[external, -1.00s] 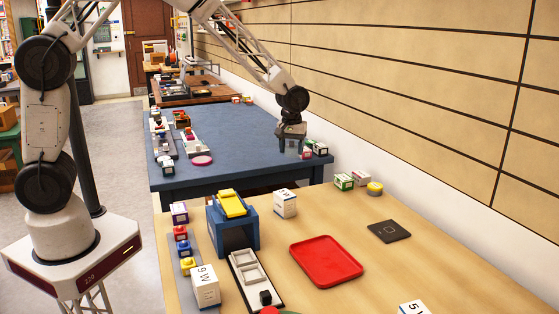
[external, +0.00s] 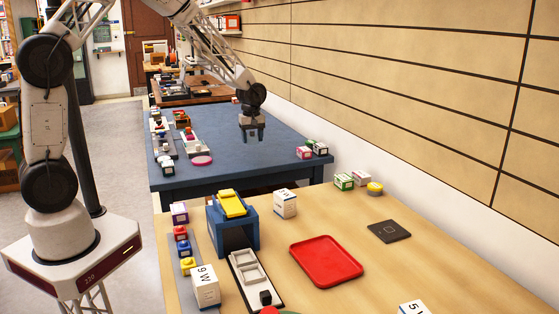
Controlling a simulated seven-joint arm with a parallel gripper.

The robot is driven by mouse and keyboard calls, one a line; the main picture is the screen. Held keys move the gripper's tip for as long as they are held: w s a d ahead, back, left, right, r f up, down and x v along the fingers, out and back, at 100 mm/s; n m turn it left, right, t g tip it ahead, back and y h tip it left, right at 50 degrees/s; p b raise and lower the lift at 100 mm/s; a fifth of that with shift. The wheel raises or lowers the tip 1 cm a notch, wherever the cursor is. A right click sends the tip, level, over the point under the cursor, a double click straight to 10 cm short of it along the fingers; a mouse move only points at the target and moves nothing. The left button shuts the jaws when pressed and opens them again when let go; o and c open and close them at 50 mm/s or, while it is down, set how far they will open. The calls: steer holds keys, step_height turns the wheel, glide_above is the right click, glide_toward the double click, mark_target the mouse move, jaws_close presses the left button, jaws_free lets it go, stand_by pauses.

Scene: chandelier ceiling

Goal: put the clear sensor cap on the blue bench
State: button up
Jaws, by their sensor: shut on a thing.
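The blue bench (external: 240,163) is the blue-topped table behind the wooden one. My gripper (external: 251,140) is over the middle of the blue bench, pointing down. It is shut on the clear sensor cap, which is too small and see-through to make out well between the fingers. The gap between the fingertips and the bench top is hard to judge from this view.
Small boxes (external: 304,153) stand at the blue bench's right corner. The bench's middle is clear. A red tray (external: 326,261) and blue stand (external: 232,228) are on the wooden table.

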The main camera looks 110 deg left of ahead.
steer(key=shift+s+a, duration=0.2)
steer(key=shift+s, duration=0.5)
steer(key=shift+w+a, duration=0.1)
glide_above(280, 147)
steer(key=shift+a+f, duration=0.1)
steer(key=shift+f, duration=0.7)
steer(key=shift+f, duration=0.1)
steer(key=shift+f, duration=1.65)
steer(key=shift+f, duration=0.15)
steer(key=o, duration=0.9)
